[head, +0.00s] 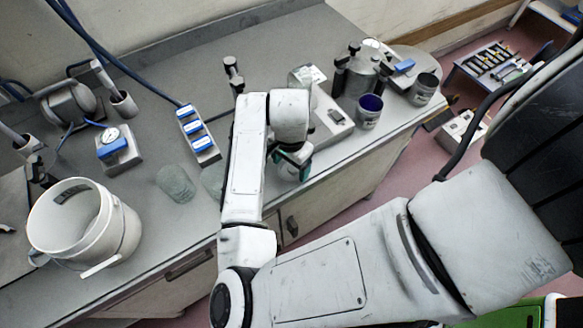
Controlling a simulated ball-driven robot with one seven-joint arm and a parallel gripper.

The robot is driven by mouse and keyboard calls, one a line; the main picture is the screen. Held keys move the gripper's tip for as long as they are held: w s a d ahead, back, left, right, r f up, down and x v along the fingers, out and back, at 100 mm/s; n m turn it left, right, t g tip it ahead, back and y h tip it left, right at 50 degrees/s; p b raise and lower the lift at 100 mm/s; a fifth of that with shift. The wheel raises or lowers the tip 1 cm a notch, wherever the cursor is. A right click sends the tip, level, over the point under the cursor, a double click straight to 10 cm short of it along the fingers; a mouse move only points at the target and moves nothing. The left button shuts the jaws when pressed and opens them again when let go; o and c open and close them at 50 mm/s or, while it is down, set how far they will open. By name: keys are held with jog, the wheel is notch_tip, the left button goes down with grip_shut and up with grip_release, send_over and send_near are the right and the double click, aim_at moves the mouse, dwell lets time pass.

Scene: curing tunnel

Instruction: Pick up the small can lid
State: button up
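I cannot make out the small can lid for certain. Under my gripper (291,158) is a small pale round thing (288,173), mostly hidden by the gripper and wrist; I cannot tell whether it is the lid. My gripper points down over the front part of the grey counter (330,168), right of my forearm. Its dark green fingers show only in part, so I cannot tell whether they are open or shut, or touch anything. Open metal cans stand to the right, one with blue inside (368,111) and one dark inside (423,89).
A white bucket (128,235) stands at the front left, near a clear glass jar (175,184). A blue-switched power strip (198,134), a gauge block (119,150) and a scale-like box (330,122) stand farther back. The counter's front edge runs close below my gripper.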

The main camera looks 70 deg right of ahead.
jog(key=c, duration=0.4)
jog(key=shift+r, duration=0.1)
